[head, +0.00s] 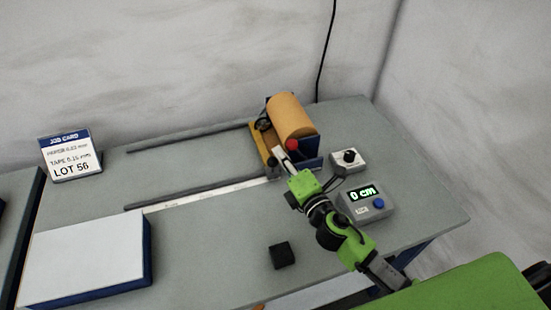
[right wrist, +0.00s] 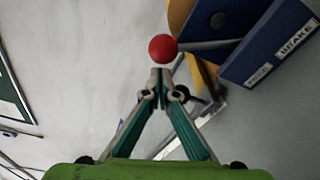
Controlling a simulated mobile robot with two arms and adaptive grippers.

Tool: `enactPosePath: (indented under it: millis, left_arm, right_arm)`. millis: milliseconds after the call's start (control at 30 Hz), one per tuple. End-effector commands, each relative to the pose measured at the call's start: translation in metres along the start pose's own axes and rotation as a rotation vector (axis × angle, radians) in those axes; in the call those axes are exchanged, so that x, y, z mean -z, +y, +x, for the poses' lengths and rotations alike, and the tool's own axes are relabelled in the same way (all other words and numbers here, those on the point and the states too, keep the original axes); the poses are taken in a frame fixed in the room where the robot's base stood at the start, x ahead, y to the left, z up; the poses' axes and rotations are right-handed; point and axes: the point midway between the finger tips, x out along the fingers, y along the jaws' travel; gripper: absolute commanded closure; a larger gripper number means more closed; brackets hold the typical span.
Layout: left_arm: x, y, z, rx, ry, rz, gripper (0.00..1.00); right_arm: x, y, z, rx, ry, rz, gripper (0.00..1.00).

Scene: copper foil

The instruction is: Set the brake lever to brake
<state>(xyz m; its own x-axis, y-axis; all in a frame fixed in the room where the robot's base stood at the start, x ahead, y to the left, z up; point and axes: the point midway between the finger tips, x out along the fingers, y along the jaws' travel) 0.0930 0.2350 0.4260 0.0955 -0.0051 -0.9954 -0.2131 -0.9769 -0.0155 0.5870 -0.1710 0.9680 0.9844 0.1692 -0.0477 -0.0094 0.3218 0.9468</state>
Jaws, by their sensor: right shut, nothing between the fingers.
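The brake lever has a red ball knob (head: 292,144) at the front of the foil roll stand (head: 310,165) in the head view. In the right wrist view the red knob (right wrist: 163,48) sits on a thin rod that runs right to a blue panel (right wrist: 262,48). The panel has a label reading BRAKE (right wrist: 295,38) and a second label (right wrist: 258,75) too small to read surely. My right gripper (head: 279,153) is shut and empty, its tips (right wrist: 160,76) just short of the knob; I cannot tell whether they touch. My left gripper is out of view.
A copper-coloured roll (head: 292,116) lies on the stand. Right of my arm are a dial box (head: 336,164) and a counter (head: 378,213) reading 0 cm. A black block (head: 281,257), a white-topped box (head: 85,262), and a job card (head: 70,155) stand on the grey table.

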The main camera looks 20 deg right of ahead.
Motion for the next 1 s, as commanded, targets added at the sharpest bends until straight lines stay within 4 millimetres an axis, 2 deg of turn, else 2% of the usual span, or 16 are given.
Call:
enactPosePath:
  millis: [200, 667, 1000]
  left_arm:
    - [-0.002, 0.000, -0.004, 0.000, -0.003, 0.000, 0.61]
    - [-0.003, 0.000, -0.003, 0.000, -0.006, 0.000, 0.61]
    - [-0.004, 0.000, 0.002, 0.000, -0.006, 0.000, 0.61]
  right_arm:
    - [-0.011, 0.000, -0.004, -0.001, 0.001, -0.001, 1.00]
    - [-0.013, 0.001, -0.005, -0.003, 0.000, 0.015, 1.00]
    - [-0.030, 0.006, -0.007, -0.027, -0.002, 0.183, 1.00]
